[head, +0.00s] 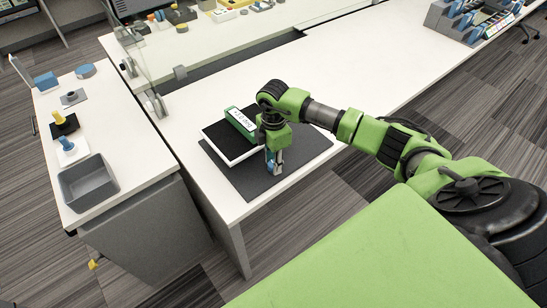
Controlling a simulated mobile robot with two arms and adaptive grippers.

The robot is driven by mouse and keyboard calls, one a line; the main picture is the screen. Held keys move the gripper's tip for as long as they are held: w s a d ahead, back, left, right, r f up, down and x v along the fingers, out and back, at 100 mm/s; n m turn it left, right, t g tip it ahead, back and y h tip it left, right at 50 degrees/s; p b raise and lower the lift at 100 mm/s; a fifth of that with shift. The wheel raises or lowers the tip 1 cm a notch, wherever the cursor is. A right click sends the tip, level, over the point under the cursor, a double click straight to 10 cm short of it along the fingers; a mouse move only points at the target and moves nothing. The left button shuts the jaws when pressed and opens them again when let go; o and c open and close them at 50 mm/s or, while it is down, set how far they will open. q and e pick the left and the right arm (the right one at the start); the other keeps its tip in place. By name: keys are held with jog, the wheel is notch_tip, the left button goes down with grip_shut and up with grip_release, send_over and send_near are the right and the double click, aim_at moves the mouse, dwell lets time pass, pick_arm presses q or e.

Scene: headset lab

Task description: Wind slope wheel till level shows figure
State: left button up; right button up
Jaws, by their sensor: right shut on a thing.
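A green level (240,119) with a white face sits on the plate. Dark marks show on its face, too small to read. My right gripper (273,170) points down at the plate's near right edge. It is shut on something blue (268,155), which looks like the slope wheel. The fingers hide most of the wheel. My left gripper is not in view.
A side table (124,150) at left holds a grey bin (88,182), a yellow piece on a black base (63,121) and blue parts. A clear screen (136,62) stands at the table's back left.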

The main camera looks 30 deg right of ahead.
jog(key=shift+d+r+m+p, duration=0.1)
jog(key=shift+m+p, duration=0.5)
jog(key=shift+m, duration=1)
jog(key=o, duration=1.1)
notch_tip(320, 180, up, 12)
